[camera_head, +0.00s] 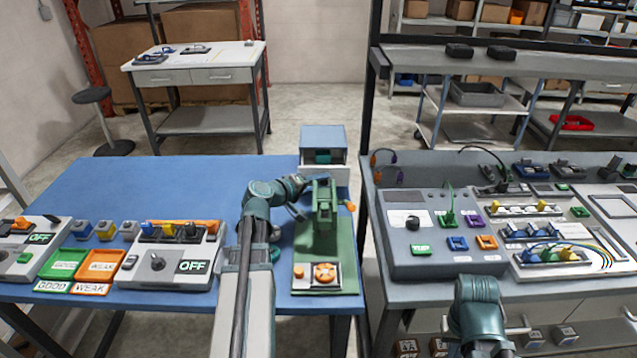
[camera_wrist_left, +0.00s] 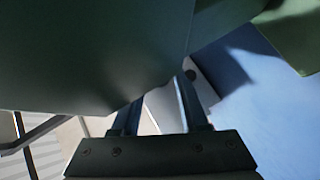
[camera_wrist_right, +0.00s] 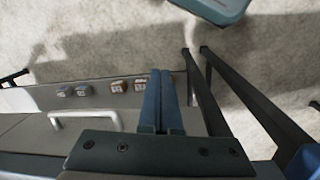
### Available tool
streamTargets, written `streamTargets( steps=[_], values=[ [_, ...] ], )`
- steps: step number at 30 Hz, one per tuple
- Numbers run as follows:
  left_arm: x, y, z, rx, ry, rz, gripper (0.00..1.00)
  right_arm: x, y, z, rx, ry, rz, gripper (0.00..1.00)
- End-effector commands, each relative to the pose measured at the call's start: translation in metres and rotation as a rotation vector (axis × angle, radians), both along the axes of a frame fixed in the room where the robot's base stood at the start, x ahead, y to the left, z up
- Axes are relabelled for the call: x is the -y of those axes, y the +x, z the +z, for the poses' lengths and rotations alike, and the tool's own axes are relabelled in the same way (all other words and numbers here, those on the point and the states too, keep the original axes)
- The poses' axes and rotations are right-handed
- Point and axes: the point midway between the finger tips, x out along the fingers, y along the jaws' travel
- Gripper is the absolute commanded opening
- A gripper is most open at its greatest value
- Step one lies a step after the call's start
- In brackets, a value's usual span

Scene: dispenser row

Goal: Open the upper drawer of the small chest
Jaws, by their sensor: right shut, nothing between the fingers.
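My right gripper (camera_wrist_right: 165,90) is shut and empty, away from the chest.
A green machine (camera_head: 325,215) with an orange knob stands between my left arm and the chest. Switch boxes (camera_head: 165,255) and orange and green trays (camera_head: 95,268) lie at the left. The grey bench (camera_head: 460,285) with panels is at the right. The blue table's back left is clear.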

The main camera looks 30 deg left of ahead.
Motion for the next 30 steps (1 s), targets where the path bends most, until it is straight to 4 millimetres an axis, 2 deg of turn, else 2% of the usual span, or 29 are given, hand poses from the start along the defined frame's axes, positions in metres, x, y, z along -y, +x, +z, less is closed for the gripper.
streamTargets(
  steps=[1,3,11,14,17,24,30],
  values=[
    [0.0,0.0,0.0,0.0,0.0,0.0,0.55,0.0,0.0,0.0,0.0,0.0,0.0,0.0],
    [0.0,0.0,0.0,0.0,0.0,0.0,0.62,0.0,0.0,0.0,0.0,0.0,0.0,0.0],
    [0.0,0.0,0.0,0.0,-0.001,-0.001,0.62,0.0,0.0,0.0,0.0,0.0,0.0,0.0],
    [-0.001,-0.006,0.003,0.0,-0.001,0.0,0.62,0.0,0.0,0.003,0.0,0.0,0.0,0.0],
    [-0.003,-0.02,0.009,-0.001,-0.003,0.001,0.62,0.0,0.0,0.009,0.0,0.0,0.0,0.0],
    [-0.013,-0.07,0.027,0.0,-0.002,0.004,0.62,0.0,0.0,0.027,0.0,0.0,0.0,0.0],
    [-0.021,-0.104,0.038,-0.001,-0.001,0.003,0.62,0.0,0.0,0.038,0.0,0.0,0.0,0.0]
  ],
)
